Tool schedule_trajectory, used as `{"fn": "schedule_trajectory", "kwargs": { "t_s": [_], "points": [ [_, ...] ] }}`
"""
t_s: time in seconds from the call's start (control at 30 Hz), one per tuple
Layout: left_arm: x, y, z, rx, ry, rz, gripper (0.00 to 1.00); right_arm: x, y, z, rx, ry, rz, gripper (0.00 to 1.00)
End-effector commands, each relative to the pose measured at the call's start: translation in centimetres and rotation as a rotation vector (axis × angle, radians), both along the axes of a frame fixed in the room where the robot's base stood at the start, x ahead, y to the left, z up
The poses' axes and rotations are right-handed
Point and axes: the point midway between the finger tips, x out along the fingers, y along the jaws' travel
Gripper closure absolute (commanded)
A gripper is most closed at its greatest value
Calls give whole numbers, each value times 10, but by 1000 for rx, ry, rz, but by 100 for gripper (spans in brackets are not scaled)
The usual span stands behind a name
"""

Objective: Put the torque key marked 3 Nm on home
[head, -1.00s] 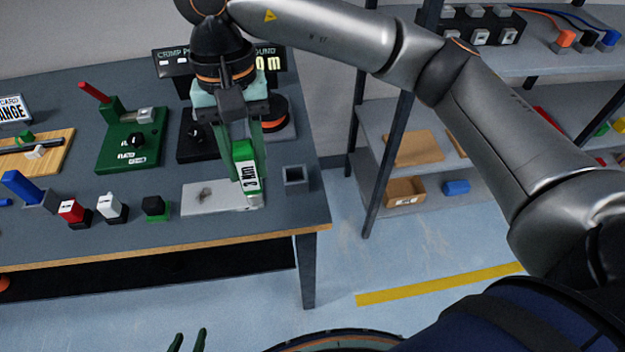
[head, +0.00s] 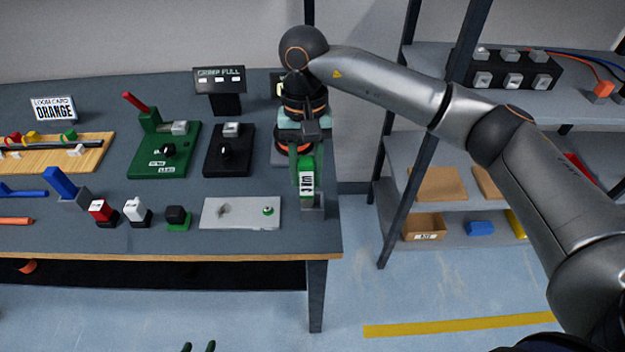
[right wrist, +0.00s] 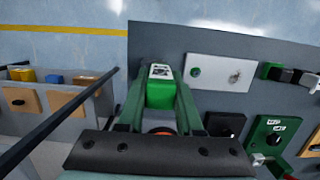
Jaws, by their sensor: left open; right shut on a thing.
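The torque key (head: 306,178) is green with a white label; the label is too small to read fully now, but it read 3 Nm a second ago. My right gripper (head: 306,160) is shut on it and holds it upright at the table's right end. The key also shows between the fingers in the right wrist view (right wrist: 160,88). Its lower end overlaps the grey square holder (head: 312,202), which is mostly hidden; I cannot tell whether it is inside. My left gripper (head: 198,347) shows only its green fingertips at the bottom edge, open and empty.
A pale plate (head: 240,213) with a green round spot lies left of the holder. Red (head: 101,212), white (head: 136,212) and black-green (head: 177,217) blocks stand further left. A green fixture (head: 163,150) and black fixture (head: 229,150) are behind. Shelves stand right.

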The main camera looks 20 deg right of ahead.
Motion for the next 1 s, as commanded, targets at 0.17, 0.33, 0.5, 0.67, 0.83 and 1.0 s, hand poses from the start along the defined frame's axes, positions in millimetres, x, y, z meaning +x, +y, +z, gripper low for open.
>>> {"fn": "schedule_trajectory", "kwargs": {
  "t_s": [0.17, 0.33, 0.5, 0.67, 0.83, 1.0],
  "points": [
    [-1, 0, 1, 0, 1, 1, 50, 10, -10, -16, 1, 0, -1, 100],
    [-2, 0, 2, 1, 3, 1, 50, 15, -15, -25, 1, 0, -1, 100],
    [-3, 0, 8, 0, 6, 2, 50, 16, -17, -50, -1, 3, 0, 100],
    [-3, 0, 8, 0, 6, 1, 50, 17, -16, -59, 0, -2, 0, 100],
    [-3, 0, 7, -1, 7, 2, 50, 17, -16, -59, 0, -2, 0, 100],
    [-3, -1, 4, -1, 10, 1, 50, 17, -16, -61, 0, -2, 0, 60]
  ]
}}
